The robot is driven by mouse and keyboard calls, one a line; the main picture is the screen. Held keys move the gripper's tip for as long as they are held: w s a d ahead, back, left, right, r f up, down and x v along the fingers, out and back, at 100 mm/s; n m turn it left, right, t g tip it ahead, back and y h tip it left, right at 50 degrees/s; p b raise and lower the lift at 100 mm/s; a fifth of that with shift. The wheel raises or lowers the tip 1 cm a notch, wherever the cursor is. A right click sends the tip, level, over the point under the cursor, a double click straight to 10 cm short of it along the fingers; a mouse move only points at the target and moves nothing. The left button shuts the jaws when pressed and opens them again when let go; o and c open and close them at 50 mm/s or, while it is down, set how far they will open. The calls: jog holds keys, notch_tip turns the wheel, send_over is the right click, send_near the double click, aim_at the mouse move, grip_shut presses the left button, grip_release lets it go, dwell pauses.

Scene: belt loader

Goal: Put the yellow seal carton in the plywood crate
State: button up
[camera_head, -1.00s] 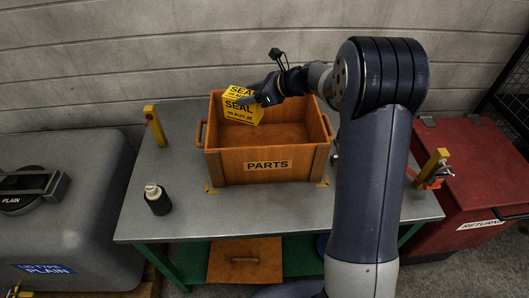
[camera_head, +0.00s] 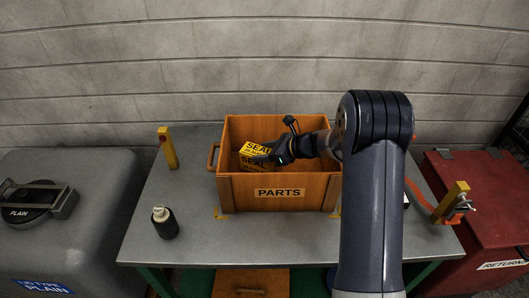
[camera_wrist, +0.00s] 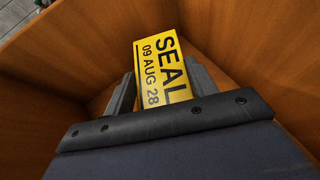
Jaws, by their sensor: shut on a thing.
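The yellow seal carton (camera_head: 256,154) has black "SEAL" lettering and sits inside the walls of the plywood crate (camera_head: 232,190), at its left side. The crate is open-topped, marked "PARTS", and stands on the grey table. My gripper (camera_head: 274,157) reaches in from the right and is shut on the carton. In the wrist view the carton (camera_wrist: 160,70) is between the two fingers (camera_wrist: 160,90), with the crate's wooden walls (camera_wrist: 85,45) around it. I cannot tell whether the carton touches the crate floor.
A dark bottle with a pale cap (camera_head: 164,222) stands on the table (camera_head: 190,200) left of the crate. Yellow posts stand at the left (camera_head: 167,147) and right (camera_head: 451,201). A grey tank (camera_head: 70,220) is at left and a red box (camera_head: 480,200) at right.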

jog(key=shift+f, duration=0.1)
jog(key=shift+f, duration=0.15)
jog(key=o, duration=1.3)
jog(key=shift+r, duration=0.35)
jog(key=v, duration=1.2)
jog(key=shift+f, duration=0.15)
